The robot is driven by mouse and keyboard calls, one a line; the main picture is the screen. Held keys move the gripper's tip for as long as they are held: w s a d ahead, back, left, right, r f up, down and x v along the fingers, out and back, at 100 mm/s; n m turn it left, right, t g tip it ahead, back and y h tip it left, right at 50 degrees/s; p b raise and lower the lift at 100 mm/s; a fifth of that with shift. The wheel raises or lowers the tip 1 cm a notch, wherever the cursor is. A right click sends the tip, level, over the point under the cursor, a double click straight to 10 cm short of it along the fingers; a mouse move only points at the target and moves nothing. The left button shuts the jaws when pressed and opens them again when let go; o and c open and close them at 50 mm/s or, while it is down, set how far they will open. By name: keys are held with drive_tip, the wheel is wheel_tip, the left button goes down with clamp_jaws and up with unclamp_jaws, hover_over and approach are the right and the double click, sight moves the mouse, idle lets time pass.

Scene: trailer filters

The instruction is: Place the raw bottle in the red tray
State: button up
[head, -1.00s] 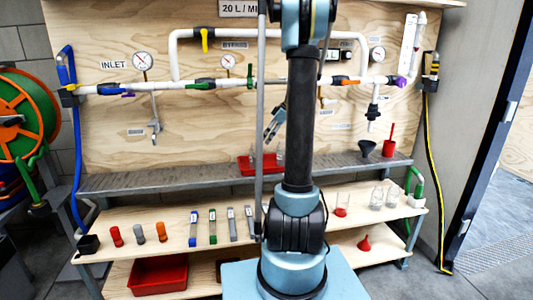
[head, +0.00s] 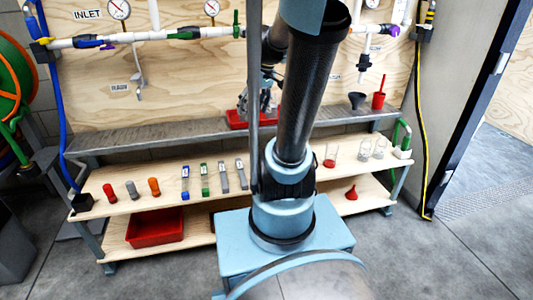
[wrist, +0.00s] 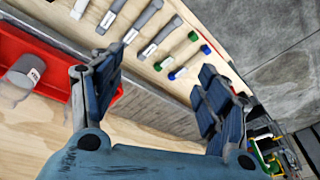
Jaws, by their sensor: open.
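A red tray (head: 237,121) sits on the grey metal shelf against the plywood wall, partly hidden behind my arm. In the wrist view the tray (wrist: 52,60) is at the left edge. A clear bottle with a grey labelled cap (wrist: 26,72) appears to stand in it; the label is too small to read for certain. My gripper (wrist: 160,95) is open, with nothing between its fingers, and the bottle lies outside them to the left. In the head view my gripper (head: 258,98) is just above the tray area, partly covered by my arm.
A larger red bin (head: 155,229) is on the lowest shelf. Pipes cross above.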

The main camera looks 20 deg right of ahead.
drive_tip(key=s+f+m+h, duration=0.1)
drive_tip(key=s+f, duration=0.3)
drive_tip(key=s, duration=0.4)
drive_tip(key=s+d+f+m+h, duration=0.1)
drive_tip(key=s+f+m, duration=0.3)
drive_tip(key=s, duration=0.4)
drive_tip(key=shift+f+m+h, duration=0.3)
drive_tip(key=shift+f, duration=0.35)
